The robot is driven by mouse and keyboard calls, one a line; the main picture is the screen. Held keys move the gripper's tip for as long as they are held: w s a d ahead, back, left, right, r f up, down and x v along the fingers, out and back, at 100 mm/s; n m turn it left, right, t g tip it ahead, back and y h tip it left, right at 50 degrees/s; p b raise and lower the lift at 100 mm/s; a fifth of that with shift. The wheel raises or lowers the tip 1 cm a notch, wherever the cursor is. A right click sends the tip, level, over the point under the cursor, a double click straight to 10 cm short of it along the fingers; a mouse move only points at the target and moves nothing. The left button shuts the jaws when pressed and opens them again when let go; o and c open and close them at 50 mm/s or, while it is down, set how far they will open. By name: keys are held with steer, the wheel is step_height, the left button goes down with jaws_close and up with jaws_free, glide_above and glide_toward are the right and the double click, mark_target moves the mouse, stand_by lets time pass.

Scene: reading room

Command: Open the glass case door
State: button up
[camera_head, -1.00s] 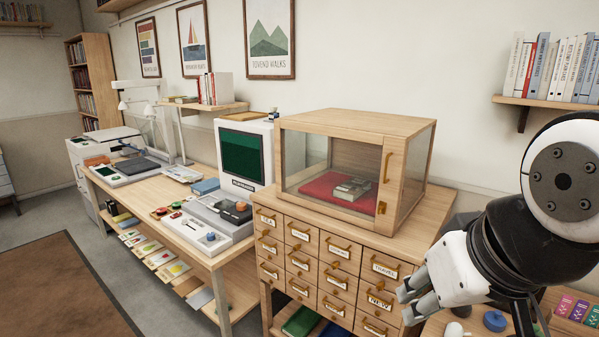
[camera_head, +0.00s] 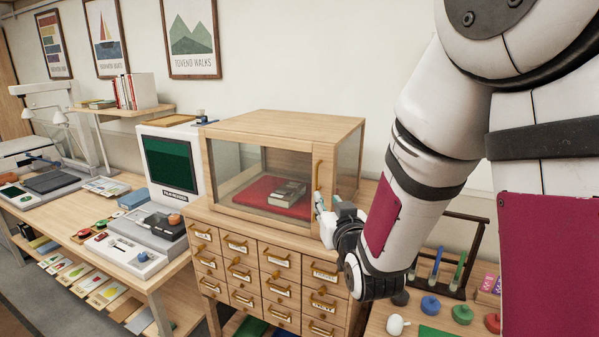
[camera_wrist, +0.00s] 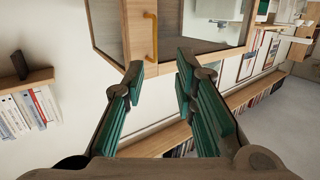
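The glass case (camera_head: 290,126) is a wooden box with glass panes on top of the drawer cabinet. Its door looks shut. A brass handle (camera_head: 319,178) stands upright on the door's right frame; it also shows in the wrist view (camera_wrist: 151,38). Two grey books (camera_head: 286,193) lie on a red cushion (camera_head: 250,189) inside. My gripper (camera_head: 325,203) is at the front of the case, close to the handle, hiding the door frame's lower part. In the wrist view my gripper (camera_wrist: 160,72) is open and empty, its green-padded fingers apart. The handle lies beyond the fingertips, not between them.
The labelled drawer cabinet (camera_head: 238,246) with brass pulls is below the case. A computer terminal (camera_head: 169,160) stands to its left. At lower right, a low table holds coloured knobs (camera_head: 463,314) and a dark rack (camera_head: 472,243). A book shelf (camera_wrist: 27,80) shows in the wrist view.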

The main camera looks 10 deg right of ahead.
steer(key=t, duration=0.1)
steer(key=b, duration=0.5)
glide_toward(317, 176)
steer(key=w, duration=0.9)
steer(key=shift+d, duration=0.15)
jaws_close()
